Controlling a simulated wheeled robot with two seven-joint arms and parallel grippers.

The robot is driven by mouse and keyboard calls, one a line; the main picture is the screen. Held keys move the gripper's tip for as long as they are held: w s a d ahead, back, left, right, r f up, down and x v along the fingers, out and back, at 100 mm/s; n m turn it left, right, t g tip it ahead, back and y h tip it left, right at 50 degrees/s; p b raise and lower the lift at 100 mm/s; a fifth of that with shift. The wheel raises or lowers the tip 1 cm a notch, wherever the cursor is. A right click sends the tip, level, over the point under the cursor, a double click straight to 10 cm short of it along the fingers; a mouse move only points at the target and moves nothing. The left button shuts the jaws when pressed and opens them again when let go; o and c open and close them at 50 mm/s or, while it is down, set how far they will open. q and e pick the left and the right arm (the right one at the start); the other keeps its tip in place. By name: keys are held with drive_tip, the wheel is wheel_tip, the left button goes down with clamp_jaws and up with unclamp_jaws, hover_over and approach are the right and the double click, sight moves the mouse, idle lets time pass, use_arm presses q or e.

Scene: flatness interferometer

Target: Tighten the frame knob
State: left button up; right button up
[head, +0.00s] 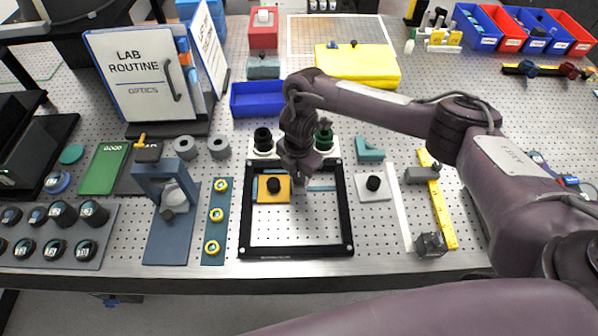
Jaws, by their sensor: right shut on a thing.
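A black square frame (346,215) lies flat on the perforated table in the middle of the head view. My right gripper (299,178) points down at the far side of this frame, with its wrist above it. It is shut on what appears to be the frame knob, which the gripper hides. A yellow plate (265,193) with a black knob (273,185) sits just left of the gripper, inside the frame. A blue bar (321,184) shows to its right. My left gripper is not in view.
A white block (373,187) with a black knob is to the right, a strip of yellow rings (217,240) to the left. The frame's near interior is clear.

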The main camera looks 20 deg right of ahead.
sight(299, 177)
drive_tip(key=shift+w+r, duration=0.1)
drive_tip(key=o, duration=1)
drive_tip(key=shift+c, duration=0.2)
drive_tip(key=shift+r, duration=0.2)
wheel_tip(299, 177, up, 7)
drive_tip(key=shift+r, duration=0.15)
